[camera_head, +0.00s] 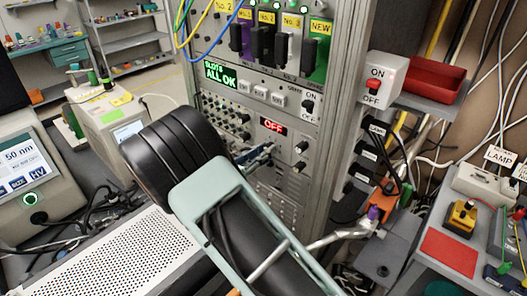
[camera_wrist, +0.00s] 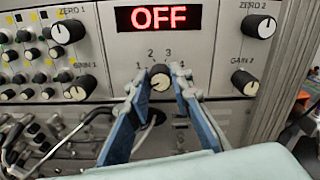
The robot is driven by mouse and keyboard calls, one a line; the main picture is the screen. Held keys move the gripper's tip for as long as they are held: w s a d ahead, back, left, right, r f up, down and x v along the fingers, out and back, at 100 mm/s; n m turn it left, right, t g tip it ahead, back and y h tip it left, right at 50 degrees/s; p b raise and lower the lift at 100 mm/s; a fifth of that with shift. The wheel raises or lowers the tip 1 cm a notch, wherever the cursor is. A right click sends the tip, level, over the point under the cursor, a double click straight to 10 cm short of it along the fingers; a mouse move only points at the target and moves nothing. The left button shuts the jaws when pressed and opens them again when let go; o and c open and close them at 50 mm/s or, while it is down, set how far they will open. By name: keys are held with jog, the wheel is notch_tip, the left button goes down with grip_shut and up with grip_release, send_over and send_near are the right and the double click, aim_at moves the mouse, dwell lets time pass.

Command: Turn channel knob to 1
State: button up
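The channel knob (camera_wrist: 159,77) is a small dark knob with a pale face, below the red OFF display (camera_wrist: 159,18) in the wrist view. Labels 1 to 4 arc around it, with 1 at left and 4 at right. The direction of its pointer is too small to read surely. My gripper (camera_wrist: 158,82) has one blue-grey finger on each side of the knob, tips near the panel. A small gap seems to show on both sides, so it looks open around the knob. In the head view my gripper (camera_head: 262,153) is at the panel below the OFF display (camera_head: 272,126), hiding the knob.
ZERO 1 (camera_wrist: 68,32), GAIN 1 (camera_wrist: 80,87), ZERO 2 (camera_wrist: 262,27) and GAIN 2 (camera_wrist: 245,82) knobs flank the channel knob. Cables (camera_wrist: 40,140) and sockets lie at lower left. A perforated plate (camera_head: 125,255) lies left of my arm.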

grip_shut()
jog(key=shift+m+b, duration=4.3)
jog(key=shift+b, duration=0.45)
jog(key=o, duration=0.7)
grip_release()
